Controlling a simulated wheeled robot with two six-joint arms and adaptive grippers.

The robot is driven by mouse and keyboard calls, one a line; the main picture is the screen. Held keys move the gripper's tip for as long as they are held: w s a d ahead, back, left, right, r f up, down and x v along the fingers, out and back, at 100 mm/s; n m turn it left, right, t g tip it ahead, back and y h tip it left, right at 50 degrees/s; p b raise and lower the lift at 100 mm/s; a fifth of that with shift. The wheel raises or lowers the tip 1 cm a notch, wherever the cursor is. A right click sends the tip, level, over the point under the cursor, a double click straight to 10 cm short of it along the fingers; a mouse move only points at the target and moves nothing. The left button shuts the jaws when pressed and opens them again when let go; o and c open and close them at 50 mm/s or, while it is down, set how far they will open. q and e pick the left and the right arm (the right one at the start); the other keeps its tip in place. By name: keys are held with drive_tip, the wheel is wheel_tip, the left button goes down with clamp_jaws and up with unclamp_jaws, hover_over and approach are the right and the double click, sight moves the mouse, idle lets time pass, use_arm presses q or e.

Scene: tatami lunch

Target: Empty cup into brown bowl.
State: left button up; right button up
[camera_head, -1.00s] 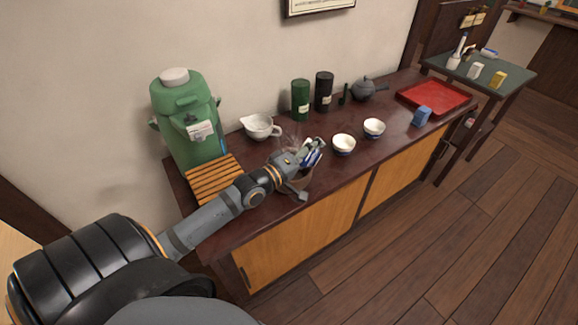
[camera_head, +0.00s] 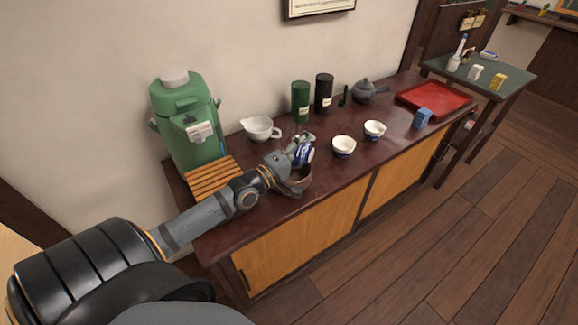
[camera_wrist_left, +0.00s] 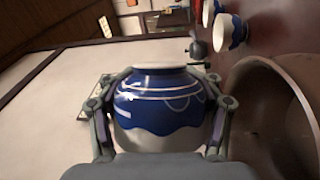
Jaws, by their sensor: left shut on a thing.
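My left gripper (camera_head: 300,146) is shut on a blue-and-white cup (camera_head: 304,155), held just above the brown bowl (camera_head: 303,180) on the dark counter. In the left wrist view the cup (camera_wrist_left: 160,105) sits between both fingers of the gripper (camera_wrist_left: 158,110). It is tipped well over, with its foot toward the top of that picture; its mouth and any contents are hidden. The bowl (camera_wrist_left: 240,75) is close beside it there, and what I see of its inside looks empty. In the head view my wrist covers part of the bowl. My right gripper is not in view.
Two similar cups (camera_head: 344,146) (camera_head: 374,130) stand right of the bowl. A white spouted pitcher (camera_head: 258,129), green canister (camera_head: 300,101), black canister (camera_head: 324,92) and grey teapot (camera_head: 363,91) stand behind. A green dispenser (camera_head: 185,120) and slatted wooden rack (camera_head: 212,178) are left; a red tray (camera_head: 450,95) is right.

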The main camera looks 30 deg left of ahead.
use_arm(q)
drive_tip(key=w+d+f+m+g+y+p, duration=0.1)
drive_tip(key=d+f+m+g+y+p, duration=0.4)
drive_tip(key=m, duration=0.9)
drive_tip(key=shift+w+d+f, duration=0.15)
drive_tip(key=shift+d+f, duration=1.7)
drive_tip(key=shift+d, duration=0.45)
drive_tip(key=shift+r, duration=0.1)
